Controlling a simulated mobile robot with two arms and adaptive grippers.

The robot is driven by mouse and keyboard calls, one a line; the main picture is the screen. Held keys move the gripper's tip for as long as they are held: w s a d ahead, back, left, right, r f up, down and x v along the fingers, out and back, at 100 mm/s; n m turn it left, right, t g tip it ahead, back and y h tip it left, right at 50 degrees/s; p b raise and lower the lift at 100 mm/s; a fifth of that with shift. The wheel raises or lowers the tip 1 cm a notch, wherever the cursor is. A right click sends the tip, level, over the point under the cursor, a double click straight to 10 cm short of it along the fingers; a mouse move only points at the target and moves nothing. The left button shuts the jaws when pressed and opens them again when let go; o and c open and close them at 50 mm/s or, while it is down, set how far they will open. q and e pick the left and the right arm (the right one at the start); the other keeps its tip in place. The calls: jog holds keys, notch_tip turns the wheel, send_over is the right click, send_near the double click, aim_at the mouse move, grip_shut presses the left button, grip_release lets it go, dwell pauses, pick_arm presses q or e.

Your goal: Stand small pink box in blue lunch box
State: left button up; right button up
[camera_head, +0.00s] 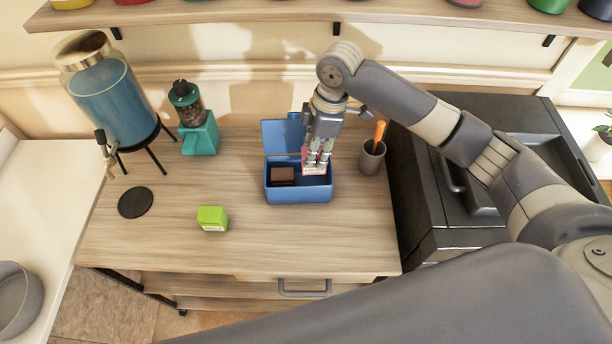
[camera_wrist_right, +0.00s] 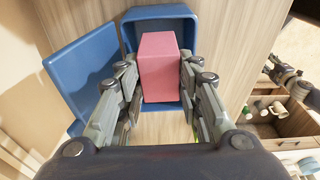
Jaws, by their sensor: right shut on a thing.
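The blue lunch box (camera_head: 298,194) stands open on the wooden cabinet top, with its lid (camera_head: 282,136) raised at the back. A dark brown block (camera_head: 283,176) lies in its left part. My right gripper (camera_head: 317,160) is over the right part of the lunch box, pointing down, shut on the small pink box (camera_head: 314,169). In the right wrist view the pink box (camera_wrist_right: 160,65) is upright between the fingers, with the lunch box (camera_wrist_right: 130,38) around and behind it. I cannot tell whether it touches the lunch box floor.
A grey cup with an orange-handled tool (camera_head: 372,158) stands close to the right of the lunch box. A lime green box (camera_head: 212,218), a teal grinder (camera_head: 198,134), a black coaster (camera_head: 135,202) and a blue drink dispenser (camera_head: 110,98) are to the left. The front of the top is clear.

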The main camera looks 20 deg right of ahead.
aim_at(315, 170)
notch_tip(315, 170, down, 4)
jog(key=shift+d+p, duration=0.1)
jog(key=shift+p, duration=0.2)
jog(key=shift+f+p, duration=0.3)
jog(key=shift+f, duration=1.7)
jog(key=o, duration=0.8)
jog(key=shift+f, duration=0.1)
jog(key=r, duration=0.4)
jog(key=d+r+b, duration=0.1)
jog(key=r, duration=0.7)
jog(key=shift+s+d+r, duration=0.1)
jog(key=shift+s+d, duration=0.1)
jog(key=shift+d, duration=0.15)
